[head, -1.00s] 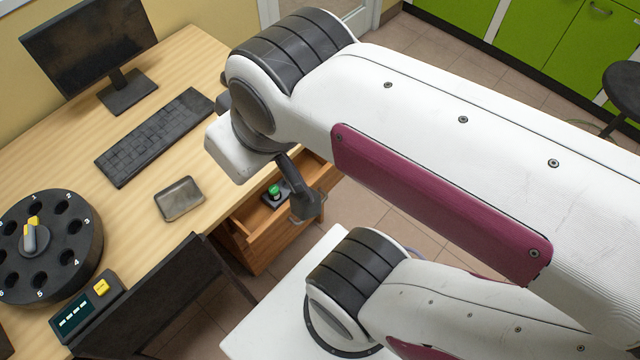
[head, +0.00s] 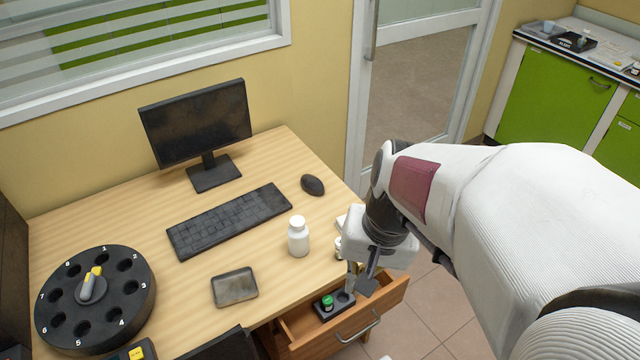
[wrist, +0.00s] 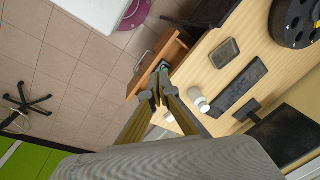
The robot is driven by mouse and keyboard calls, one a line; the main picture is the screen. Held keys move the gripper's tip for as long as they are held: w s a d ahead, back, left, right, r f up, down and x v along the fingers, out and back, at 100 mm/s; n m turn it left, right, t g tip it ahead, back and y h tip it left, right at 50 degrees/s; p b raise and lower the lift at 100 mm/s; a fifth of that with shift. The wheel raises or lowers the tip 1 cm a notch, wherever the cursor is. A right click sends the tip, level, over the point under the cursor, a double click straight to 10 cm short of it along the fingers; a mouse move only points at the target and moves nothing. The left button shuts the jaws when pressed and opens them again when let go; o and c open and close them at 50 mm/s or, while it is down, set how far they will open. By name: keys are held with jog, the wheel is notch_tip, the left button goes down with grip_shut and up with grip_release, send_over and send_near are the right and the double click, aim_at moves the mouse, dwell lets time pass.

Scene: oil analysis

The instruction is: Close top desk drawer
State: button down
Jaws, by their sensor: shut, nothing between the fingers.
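The top desk drawer (head: 394,296) is pulled out from the right end of the wooden desk, with a metal handle (head: 358,328) on its front. Inside it lies a black holder (head: 343,300) with a green-capped vial (head: 327,302). My gripper (head: 367,287) is shut and empty; in the head view it overlaps the drawer's far side. In the wrist view the shut fingertips (wrist: 158,86) appear beside the drawer (wrist: 172,50). I cannot tell whether they touch it.
On the desk stand a white bottle (head: 298,238), a keyboard (head: 230,220), a mouse (head: 312,185), a monitor (head: 197,125), a grey dish (head: 234,287) and a black numbered carousel (head: 125,310). Tiled floor (head: 435,310) lies open right of the drawer.

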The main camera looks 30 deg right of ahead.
jog(key=s+d+f+m+t, duration=0.2)
jog(key=s+d+f+m, duration=0.1)
jog(key=d+f+m, duration=1.6)
jog(key=f+m, duration=0.1)
jog(key=m, duration=0.7)
jog(key=shift+s+d+m+t+h, duration=0.2)
jog(key=shift+d+m+t+h, duration=0.1)
jog(key=shift+m+h, duration=0.1)
jog(key=shift+f, duration=0.2)
send_near(398, 292)
jog(key=s+a+f, duration=0.2)
jog(key=a+f, duration=0.1)
jog(key=shift+w+a, duration=0.15)
jog(key=shift+w, duration=1.5)
